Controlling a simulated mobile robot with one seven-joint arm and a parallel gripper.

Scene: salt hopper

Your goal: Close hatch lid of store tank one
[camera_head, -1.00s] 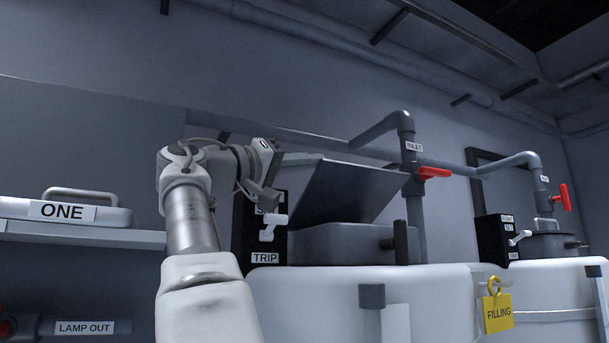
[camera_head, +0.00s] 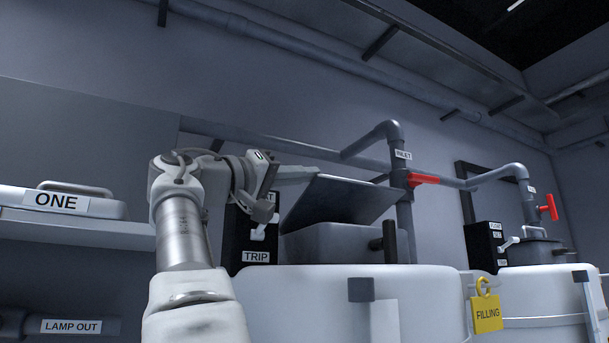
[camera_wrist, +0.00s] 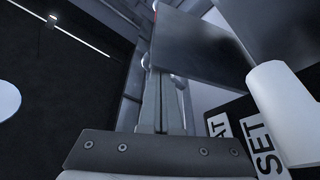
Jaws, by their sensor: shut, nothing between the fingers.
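The hatch lid (camera_head: 342,200) is a flat dark grey plate, tilted partly open above a grey hatch box (camera_head: 345,244) on the white tank (camera_head: 300,300). No tank number shows on this tank. My gripper (camera_head: 316,173) is shut and empty, its fingers reaching right to the lid's raised upper left edge. Whether they touch it I cannot tell. In the wrist view my two fingers (camera_wrist: 160,80) lie together, with the dark underside or face of a plate, likely the lid (camera_wrist: 200,45), just beyond them.
A black switch box (camera_head: 238,240) marked TRIP, with a white lever, stands close below my gripper. An inlet pipe with a red handle (camera_head: 423,179) rises right of the lid. A part labelled ONE (camera_head: 62,203) lies on the left shelf.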

